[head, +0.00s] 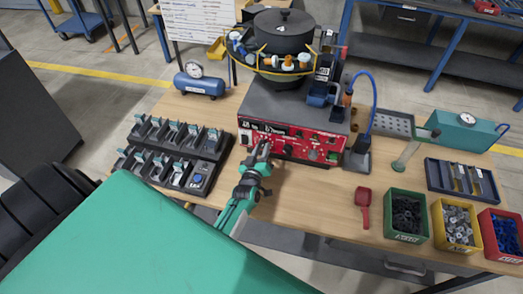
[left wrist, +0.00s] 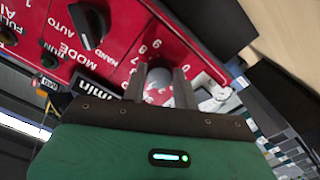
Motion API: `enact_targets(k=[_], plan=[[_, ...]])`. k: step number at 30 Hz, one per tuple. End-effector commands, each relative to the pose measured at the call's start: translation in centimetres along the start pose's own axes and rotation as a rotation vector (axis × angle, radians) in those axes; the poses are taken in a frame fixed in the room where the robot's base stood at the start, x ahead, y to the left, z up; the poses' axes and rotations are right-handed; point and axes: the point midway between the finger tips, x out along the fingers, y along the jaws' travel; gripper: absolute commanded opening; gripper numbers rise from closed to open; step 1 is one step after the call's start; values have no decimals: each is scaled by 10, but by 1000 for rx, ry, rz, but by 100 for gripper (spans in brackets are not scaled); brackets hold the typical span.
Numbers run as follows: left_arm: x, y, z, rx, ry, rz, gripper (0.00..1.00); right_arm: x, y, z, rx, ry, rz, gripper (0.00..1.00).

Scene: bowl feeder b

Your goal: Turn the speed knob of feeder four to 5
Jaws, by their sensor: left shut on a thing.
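The feeder (head: 283,105) stands on the wooden table, with a red control panel (head: 290,141) on its front and a dark bowl on top. In the left wrist view the red panel (left wrist: 115,45) fills the upper part. A small grey speed knob (left wrist: 160,78) sits in a ring of white numbers. My left gripper (head: 263,147) reaches the left part of the panel. In the left wrist view its two fingers (left wrist: 160,85) are shut on the knob, one on each side. They hide part of the dial, and I cannot read the setting. My right gripper is not in view.
A black mode knob (left wrist: 88,25) marked AUTO and HAND sits beside the speed knob. Black racks (head: 172,152) of parts stand left of the feeder. A red scoop (head: 363,206), bins (head: 405,215) and a blue hose (head: 373,105) are on the right.

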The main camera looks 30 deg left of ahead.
Motion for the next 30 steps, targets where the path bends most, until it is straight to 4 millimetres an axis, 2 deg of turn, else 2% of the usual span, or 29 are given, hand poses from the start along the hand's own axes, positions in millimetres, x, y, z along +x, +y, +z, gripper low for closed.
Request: enact_targets(k=[2, 3, 6, 15, 19, 23, 30], plan=[[-1, -1, 1, -1, -3, -1, 6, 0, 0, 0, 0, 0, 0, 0], [-1, -1, 1, -1, -3, -1, 33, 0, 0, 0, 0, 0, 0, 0], [-1, 0, 1, -1, -2, -1, 51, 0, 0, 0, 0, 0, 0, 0], [-1, 0, 1, -1, -1, 0, 51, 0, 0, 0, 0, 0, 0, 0], [-10, -1, 2, -1, -2, -1, 51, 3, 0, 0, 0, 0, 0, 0], [-28, -2, 3, -2, -3, -2, 51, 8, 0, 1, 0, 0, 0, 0], [-73, -2, 4, -2, -3, -2, 51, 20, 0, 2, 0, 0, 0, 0]])
